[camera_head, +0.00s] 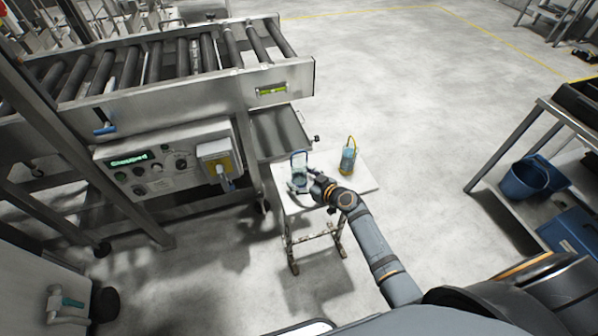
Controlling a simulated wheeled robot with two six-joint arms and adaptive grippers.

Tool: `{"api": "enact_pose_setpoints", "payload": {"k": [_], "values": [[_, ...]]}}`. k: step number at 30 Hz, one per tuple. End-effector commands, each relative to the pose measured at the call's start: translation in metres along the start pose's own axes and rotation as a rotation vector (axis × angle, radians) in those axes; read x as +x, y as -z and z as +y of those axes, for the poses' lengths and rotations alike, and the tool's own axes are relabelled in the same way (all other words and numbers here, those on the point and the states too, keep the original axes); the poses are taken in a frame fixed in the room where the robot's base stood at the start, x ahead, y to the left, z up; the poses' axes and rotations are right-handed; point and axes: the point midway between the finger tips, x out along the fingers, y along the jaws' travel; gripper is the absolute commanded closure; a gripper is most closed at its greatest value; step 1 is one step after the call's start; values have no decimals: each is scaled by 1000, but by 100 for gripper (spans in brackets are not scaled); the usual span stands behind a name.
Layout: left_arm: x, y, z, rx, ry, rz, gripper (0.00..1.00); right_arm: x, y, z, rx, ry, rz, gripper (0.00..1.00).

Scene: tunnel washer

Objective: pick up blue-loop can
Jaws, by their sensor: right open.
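The blue-loop can (299,166), pale with a dark blue loop on top, stands upright near the left end of a small white table (352,182). My right gripper (298,180) is open right at this can, its fingers low by the can's near side. I cannot tell whether the fingers touch it, and the can's lower part is partly hidden by them. A second can with a yellow loop (348,158) stands upright to the right on the same table, apart from the gripper. My left gripper is not in view.
A roller conveyor (165,62) with a control panel (160,165) stands to the left of the table. An open metal drawer (280,133) is just behind it. At the right, a metal rack holds a blue bucket (527,178). The floor between table and rack is clear.

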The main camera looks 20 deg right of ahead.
Motion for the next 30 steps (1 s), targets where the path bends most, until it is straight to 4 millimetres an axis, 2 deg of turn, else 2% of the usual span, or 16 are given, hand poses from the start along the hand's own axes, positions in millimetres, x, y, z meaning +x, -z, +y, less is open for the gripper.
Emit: {"api": "enact_pose_setpoints", "payload": {"k": [4, 17, 25, 30], "values": [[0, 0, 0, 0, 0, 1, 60, 0, 0, 0, 0, 0, 0, 26], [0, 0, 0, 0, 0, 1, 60, -1, -1, 0, 0, 0, -1, 84], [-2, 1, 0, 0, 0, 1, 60, -2, 3, 0, -1, -1, 0, 84], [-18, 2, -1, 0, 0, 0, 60, -10, 24, 0, -1, -1, 2, 84]]}}
